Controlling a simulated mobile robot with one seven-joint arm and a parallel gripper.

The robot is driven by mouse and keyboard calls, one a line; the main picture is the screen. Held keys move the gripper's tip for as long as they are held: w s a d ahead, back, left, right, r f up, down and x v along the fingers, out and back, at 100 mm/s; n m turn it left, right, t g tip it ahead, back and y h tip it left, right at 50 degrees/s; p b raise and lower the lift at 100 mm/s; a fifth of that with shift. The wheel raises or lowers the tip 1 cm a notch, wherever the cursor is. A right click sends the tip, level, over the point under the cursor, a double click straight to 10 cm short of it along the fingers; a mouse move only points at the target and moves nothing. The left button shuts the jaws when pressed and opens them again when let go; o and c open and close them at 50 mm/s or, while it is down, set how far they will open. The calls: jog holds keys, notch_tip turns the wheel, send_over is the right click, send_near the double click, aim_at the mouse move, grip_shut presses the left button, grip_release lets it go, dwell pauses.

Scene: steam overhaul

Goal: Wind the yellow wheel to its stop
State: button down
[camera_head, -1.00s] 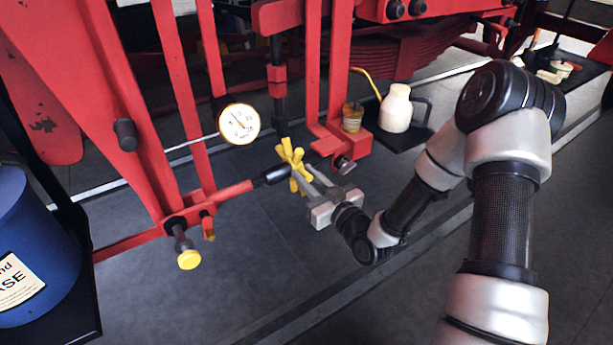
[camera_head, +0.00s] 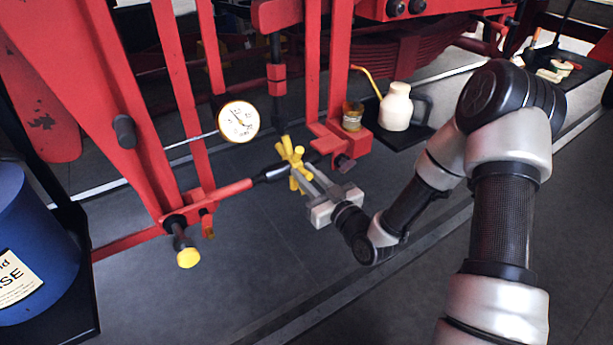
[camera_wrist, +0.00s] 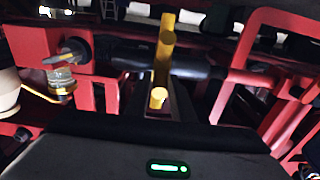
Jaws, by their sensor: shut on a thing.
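The yellow wheel (camera_head: 290,154) is a small handwheel with several stubby spokes on a black shaft, at the middle of the head view. My gripper (camera_head: 303,178) reaches it from the lower right and is shut on one of its spokes. In the wrist view the yellow wheel (camera_wrist: 166,47) stands edge-on, straight ahead, with one spoke end between my fingers (camera_wrist: 158,106). The black shaft runs behind it to the red frame. A white dial gauge (camera_head: 238,122) hangs to the left of the wheel.
A cream oil can (camera_head: 396,108) and a small jar (camera_head: 352,116) stand right of the wheel. A yellow knob (camera_head: 188,258) sticks out at lower left. A blue drum (camera_head: 30,240) is at the left edge. Red frame bars surround the wheel; the floor in front is clear.

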jog(key=shift+s+d+f+b, duration=0.15)
jog(key=shift+f+b, duration=0.55)
jog(key=shift+f, duration=0.7)
jog(key=shift+f+b, duration=0.95)
jog(key=shift+b, duration=0.1)
jog(key=shift+w+a+f+b, duration=0.3)
jog(key=shift+f+b, duration=0.2)
jog(key=shift+b, duration=0.1)
jog(key=shift+f, duration=0.1)
jog(key=shift+w, duration=0.1)
jog(key=shift+w+a+f+b, duration=0.3)
jog(key=shift+w+f+b, duration=0.15)
jog(key=shift+b, duration=0.4)
